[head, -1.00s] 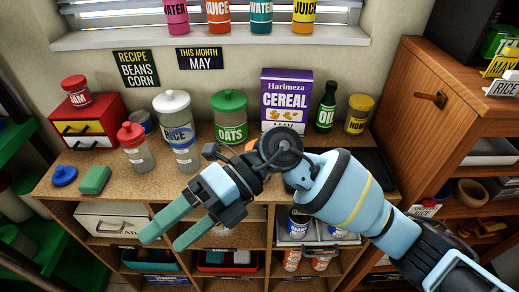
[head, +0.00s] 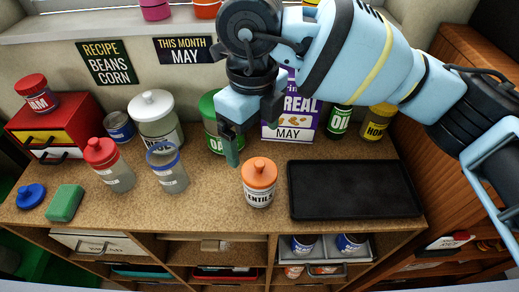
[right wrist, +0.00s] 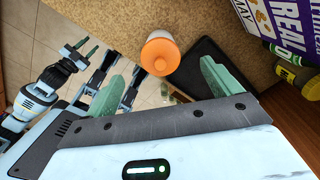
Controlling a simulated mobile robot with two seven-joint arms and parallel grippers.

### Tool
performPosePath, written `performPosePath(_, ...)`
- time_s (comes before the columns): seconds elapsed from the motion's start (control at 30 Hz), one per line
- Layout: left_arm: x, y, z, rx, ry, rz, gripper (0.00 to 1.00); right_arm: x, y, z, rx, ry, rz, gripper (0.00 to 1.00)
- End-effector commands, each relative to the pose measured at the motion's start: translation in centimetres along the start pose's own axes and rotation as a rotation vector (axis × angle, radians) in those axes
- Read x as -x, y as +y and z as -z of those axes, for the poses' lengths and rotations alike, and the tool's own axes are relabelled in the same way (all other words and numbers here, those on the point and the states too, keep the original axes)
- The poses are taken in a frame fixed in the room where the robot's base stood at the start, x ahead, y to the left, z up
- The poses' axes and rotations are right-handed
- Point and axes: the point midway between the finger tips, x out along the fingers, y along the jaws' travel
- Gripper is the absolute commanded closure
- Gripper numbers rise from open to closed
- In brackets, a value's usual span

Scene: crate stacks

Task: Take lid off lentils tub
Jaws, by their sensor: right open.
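The lentils tub (head: 259,197) stands upright on the counter with its orange lid (head: 258,172) on top. The lid also shows in the right wrist view (right wrist: 160,54), beyond and between my fingers. My right gripper (head: 231,152) is open and empty, pointing down just behind and left of the tub, apart from it in the head view. Its two green fingers also show in the right wrist view (right wrist: 164,86). My left gripper is outside the head view; what looks like it shows small at the left of the right wrist view (right wrist: 80,48), too small to read its jaws.
A black tray (head: 355,190) lies right of the tub. The green-lidded oats tub (head: 212,135) and cereal box (head: 290,128) stand behind. A clear jar with a blue rim (head: 170,175) and a red-lidded jar (head: 115,175) stand left. A blue lid (head: 31,196) and green sponge (head: 65,203) lie far left.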

Motion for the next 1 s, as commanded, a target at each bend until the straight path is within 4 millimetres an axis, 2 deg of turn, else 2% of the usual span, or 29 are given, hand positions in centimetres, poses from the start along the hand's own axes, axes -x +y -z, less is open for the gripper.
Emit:
performPosePath(0.2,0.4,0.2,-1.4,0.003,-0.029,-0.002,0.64,-0.2,0.0,0.0,-0.001,0.001,0.002,0.1)
performPosePath(0.37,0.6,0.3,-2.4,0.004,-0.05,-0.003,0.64,-1.5,0.0,0.1,-0.001,0.003,0.0,0.1)
performPosePath(0.5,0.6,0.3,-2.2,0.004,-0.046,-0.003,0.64,-2.6,0.0,0.1,-0.002,0.001,0.001,0.1)
performPosePath(0.67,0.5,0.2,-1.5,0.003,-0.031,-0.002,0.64,-3.0,0.0,0.2,-0.001,0.001,0.001,0.1)
performPosePath(1.0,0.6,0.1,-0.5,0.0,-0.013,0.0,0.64,-7.2,0.1,0.8,0.0,0.002,0.0,0.1)
